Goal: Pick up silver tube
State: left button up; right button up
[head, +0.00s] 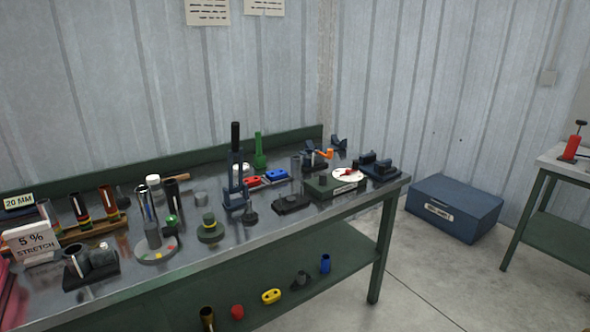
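Several tube-like parts stand on the workbench (300,205), and I cannot tell for certain which is the silver tube. A shiny open tube (76,262) sits in a dark block at the front left. A slim silvery piece (145,205) stands in the group at the left. Neither of my grippers is in view.
A dark press (236,185) with a tall handle stands mid-bench. A "5 % STRETCH" sign (32,242) is at the left. Below, the green shelf (340,252) holds several coloured parts. A blue box (455,207) sits on the floor, and a second table (565,165) is at the right.

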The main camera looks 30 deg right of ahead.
aim_at(295, 160)
jog(key=z, duration=1.35)
jog(key=i+l, duration=0.35)
jog(key=i+u, duration=0.05)
jog(key=i, duration=0.05)
